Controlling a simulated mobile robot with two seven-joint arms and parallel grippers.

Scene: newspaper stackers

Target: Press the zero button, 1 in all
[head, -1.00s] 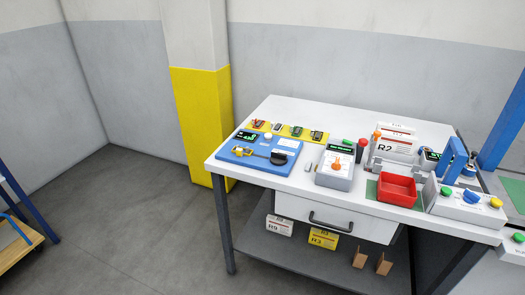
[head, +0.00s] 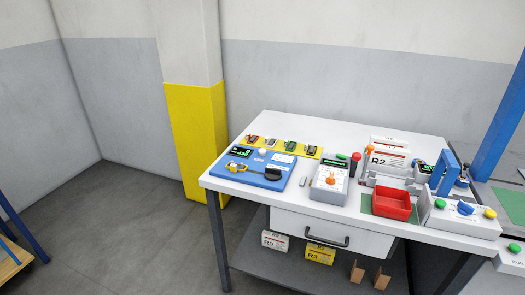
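A blue board (head: 226,174) lies at the left end of the white workbench (head: 375,132). At its back left corner is a small dark display (head: 240,152) with green digits, too small to read. A white round button (head: 262,151) sits right of the display; I cannot read any label that marks it as zero. A yellow and grey tool (head: 236,167) and a black rounded part (head: 272,173) lie on the board. Neither of my grippers is in view, and nothing touches the board.
A yellow strip with several small parts (head: 290,146) lies behind the board. A grey meter (head: 328,183) with an orange knob and a red bin (head: 391,203) stand to the right. A yellow pillar (head: 198,135) stands behind the bench. Floor at the left (head: 125,225) is clear.

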